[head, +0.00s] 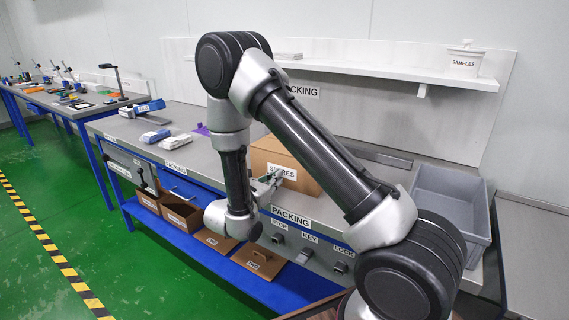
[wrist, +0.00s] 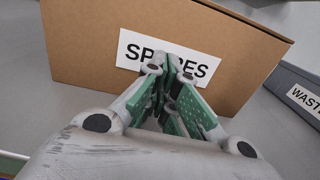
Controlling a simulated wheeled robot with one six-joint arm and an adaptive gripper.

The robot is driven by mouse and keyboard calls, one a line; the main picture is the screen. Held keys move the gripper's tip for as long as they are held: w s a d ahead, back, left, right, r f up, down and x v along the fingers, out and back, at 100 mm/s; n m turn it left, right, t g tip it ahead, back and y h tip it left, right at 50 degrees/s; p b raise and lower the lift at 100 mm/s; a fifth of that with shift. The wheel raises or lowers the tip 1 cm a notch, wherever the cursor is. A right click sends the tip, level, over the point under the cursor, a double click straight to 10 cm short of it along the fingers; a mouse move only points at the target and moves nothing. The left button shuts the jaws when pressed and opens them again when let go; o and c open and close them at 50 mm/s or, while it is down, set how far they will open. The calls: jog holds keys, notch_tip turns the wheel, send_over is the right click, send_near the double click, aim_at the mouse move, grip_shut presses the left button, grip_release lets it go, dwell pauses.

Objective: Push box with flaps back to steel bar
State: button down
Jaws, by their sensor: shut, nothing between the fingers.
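The brown cardboard box (head: 300,168) labelled SPARES stands on the grey bench behind my arm; my arm hides part of it. In the wrist view the front of the box (wrist: 85,50) fills the upper middle, slightly turned. Its top flaps are not clearly visible. My gripper (head: 272,181) is shut and empty at the front face of the box. In the wrist view my gripper's fingertips (wrist: 171,66) overlap the SPARES label; I cannot tell whether they touch it. A grey metal bar (head: 385,157) runs along the back of the bench, partly hidden by my arm.
A grey bin (head: 447,205) stands to the right of the box; its WASTE label (wrist: 305,98) shows in the wrist view. White-and-blue packs (head: 174,141) lie on the bench to the left. A shelf with a SAMPLES tub (head: 464,63) hangs above the bench.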

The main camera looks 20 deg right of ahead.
jog(key=shift+w+d, duration=0.15)
jog(key=shift+d, duration=0.1)
jog(key=shift+w+d, duration=0.3)
jog(key=shift+d, duration=0.25)
jog(key=v, duration=1)
dwell(0.4)
jog(key=shift+a, duration=0.1)
jog(key=s+d+r+m+g+y, duration=0.3)
jog(key=s+d+r+m+g, duration=0.8)
jog(key=d+r+m, duration=0.4)
jog(key=s+r+m+t+y, duration=0.2)
jog(key=s+m+y, duration=0.3)
jog(key=s, duration=0.3)
jog(key=s+r+m+t+y, duration=0.3)
jog(key=s+r+m+y, duration=0.1)
jog(key=s+y, duration=0.3)
jog(key=shift+s+a+r+m, duration=0.3)
jog(key=shift+s+a+m, duration=0.15)
jog(key=shift+s, duration=0.35)
